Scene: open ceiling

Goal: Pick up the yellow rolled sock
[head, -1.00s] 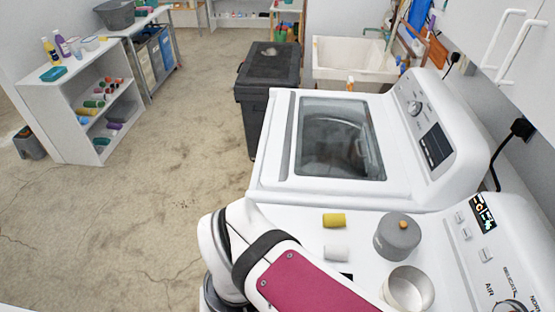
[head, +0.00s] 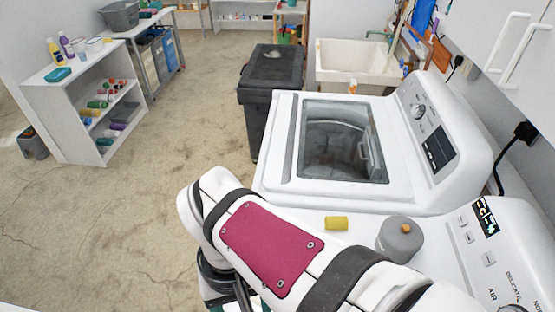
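The yellow rolled sock (head: 336,223) lies on the white top of the nearer machine, close to its far edge. It is a small yellow cylinder on its side, with nothing touching it. My white arm with a dark red panel reaches across the lower middle of the head view, on the near side of the sock. My gripper is outside the picture, so its opening does not show.
A grey pot with an orange knob (head: 400,239) stands right of the sock. The washing machine with a glass lid (head: 342,140) rises just beyond it. A control panel (head: 485,230) borders the right. A black bin (head: 270,85) stands behind.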

